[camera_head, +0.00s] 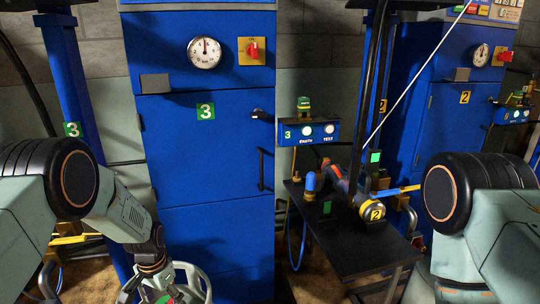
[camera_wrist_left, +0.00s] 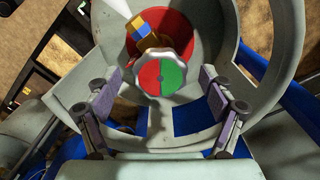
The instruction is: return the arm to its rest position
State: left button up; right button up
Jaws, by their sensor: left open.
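My left arm (camera_head: 125,212) comes in from the left and reaches down to the bottom edge in the head view. My left gripper (camera_wrist_left: 159,100) is open in the left wrist view, with its two purple-padded fingers wide apart. A round knob (camera_wrist_left: 161,75) with a red and green face shows between and beyond the fingers. I cannot tell whether the fingers touch it. In the head view the gripper is at the bottom, partly cut off beside a pale ring-shaped part (camera_head: 193,271). My right arm (camera_head: 480,215) shows at the right; its gripper is out of view.
A tall blue cabinet (camera_head: 205,150) marked 3, with a gauge (camera_head: 204,53) and red switch (camera_head: 253,49), stands ahead. A dark table (camera_head: 345,240) holds tools at centre right. Another blue cabinet (camera_head: 450,125) marked 2 stands behind it. A blue post (camera_head: 68,85) is at left.

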pick_arm(q)
jog(key=m+b, duration=0.2)
jog(key=m, duration=0.2)
jog(key=shift+a+f+m+b, duration=0.1)
jog(key=shift+m+b, duration=0.25)
jog(key=shift+m, duration=0.05)
jog(key=m+b, duration=0.3)
jog(key=shift+w+m, duration=0.1)
jog(key=shift+m, duration=0.3)
notch_tip(320, 180, up, 7)
jog(key=p, duration=0.3)
